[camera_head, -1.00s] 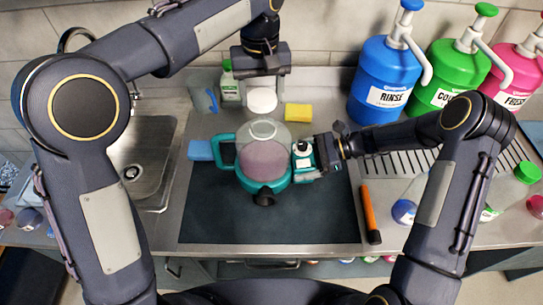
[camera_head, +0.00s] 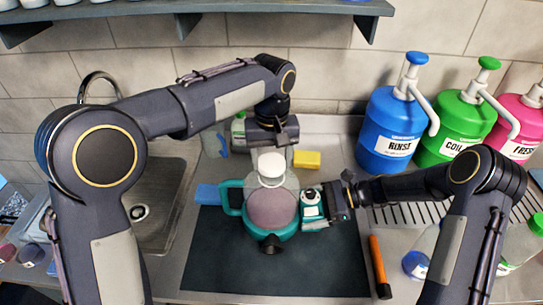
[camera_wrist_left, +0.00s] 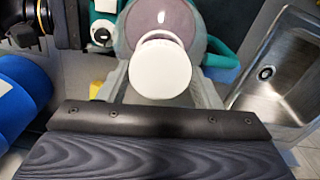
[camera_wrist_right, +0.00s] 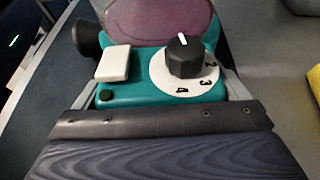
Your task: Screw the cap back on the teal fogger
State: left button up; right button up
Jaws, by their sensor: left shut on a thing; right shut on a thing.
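The teal fogger (camera_head: 283,233) stands on the dark mat, with a clear tank of purplish liquid (camera_head: 270,208) and a handle loop on its left. The white cap (camera_head: 271,164) is held in my left gripper (camera_head: 272,158), above the top rear of the tank. The cap also shows as a white disc in the left wrist view (camera_wrist_left: 161,68), between the fingers. Whether it touches the tank's opening, I cannot tell. My right gripper (camera_head: 326,207) is shut on the fogger's right side, around the block with the black dial (camera_wrist_right: 185,57) and white switch (camera_wrist_right: 113,63).
A blue sponge (camera_head: 207,194) lies left of the fogger and a yellow sponge (camera_head: 307,159) behind it. An orange-handled tool (camera_head: 379,266) lies at the mat's right edge. Blue (camera_head: 388,130), green and pink pump jugs stand back right. A sink (camera_head: 150,215) is at left.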

pick_arm(q)
jog(key=shift+f, duration=0.85)
jog(key=shift+f, duration=0.55)
